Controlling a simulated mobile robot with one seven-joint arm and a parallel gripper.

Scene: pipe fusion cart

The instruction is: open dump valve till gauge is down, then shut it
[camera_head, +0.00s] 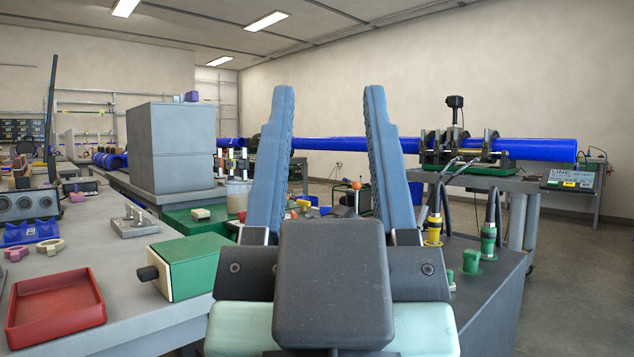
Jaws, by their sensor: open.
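My gripper (329,92) fills the middle of the view, its two blue fingers pointing up and spread apart with nothing between them. A green knob-like fitting (471,262) stands on the dark cart top (490,272) to the right, beside hose couplings with yellow (433,230) and green (488,238) bands. I cannot make out the gauge or a reading. My gripper hides part of the cart.
A long blue pipe (535,149) lies in a clamp machine (462,146) at the back right. The left bench holds a red tray (56,307), a green box with a black knob (187,265) and a grey cabinet (171,147). Floor at the far right is clear.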

